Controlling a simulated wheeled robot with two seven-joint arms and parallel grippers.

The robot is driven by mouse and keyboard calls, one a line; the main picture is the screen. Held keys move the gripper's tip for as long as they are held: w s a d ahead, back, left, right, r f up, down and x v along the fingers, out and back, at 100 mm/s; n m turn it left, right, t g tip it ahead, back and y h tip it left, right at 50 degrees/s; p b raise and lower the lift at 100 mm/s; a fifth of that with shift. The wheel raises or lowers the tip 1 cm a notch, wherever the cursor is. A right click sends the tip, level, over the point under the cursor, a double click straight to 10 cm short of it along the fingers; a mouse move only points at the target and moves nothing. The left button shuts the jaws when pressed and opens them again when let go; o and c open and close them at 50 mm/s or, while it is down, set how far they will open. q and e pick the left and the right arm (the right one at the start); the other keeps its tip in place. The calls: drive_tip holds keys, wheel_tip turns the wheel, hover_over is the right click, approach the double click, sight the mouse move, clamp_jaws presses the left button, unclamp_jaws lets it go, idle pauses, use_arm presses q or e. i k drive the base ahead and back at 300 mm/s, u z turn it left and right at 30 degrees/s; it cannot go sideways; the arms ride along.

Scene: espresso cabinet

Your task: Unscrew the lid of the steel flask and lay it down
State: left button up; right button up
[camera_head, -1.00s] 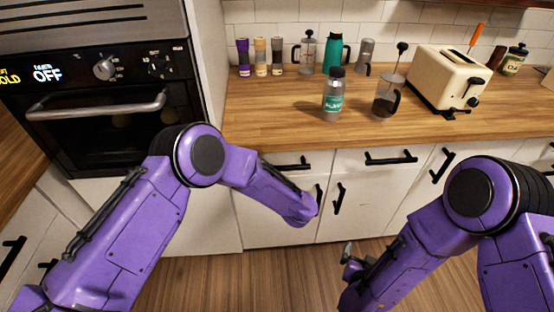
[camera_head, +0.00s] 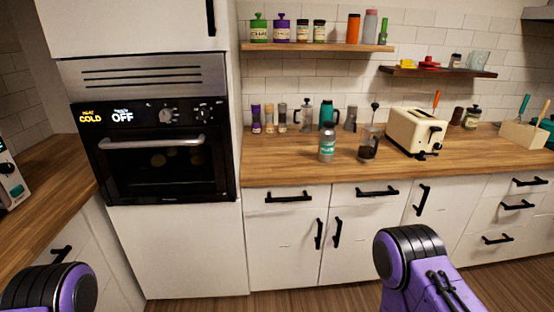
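The steel flask (camera_head: 327,147), grey with a green label, stands upright near the front of the wooden counter (camera_head: 270,172). Its top overlaps a teal flask (camera_head: 327,112) behind it, and its lid is too small to make out clearly. Only parts of my two purple arms show at the bottom edge, one at the left and one right of centre. Neither gripper is in view, and nothing is seen touching the flask.
A French press (camera_head: 368,143) stands just right of the flask, and a cream toaster (camera_head: 415,131) farther right. Several grinders and jars line the wall behind. Bare counter lies left of the flask. An oven (camera_head: 160,150) is at the left, shelves (camera_head: 320,47) above.

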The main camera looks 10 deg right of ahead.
sight(327, 136)
drive_tip(key=u, duration=0.35)
drive_tip(key=k, duration=0.25)
drive_tip(key=z, duration=1.15)
drive_tip(key=i, duration=1.5)
drive_tip(key=u, duration=0.7)
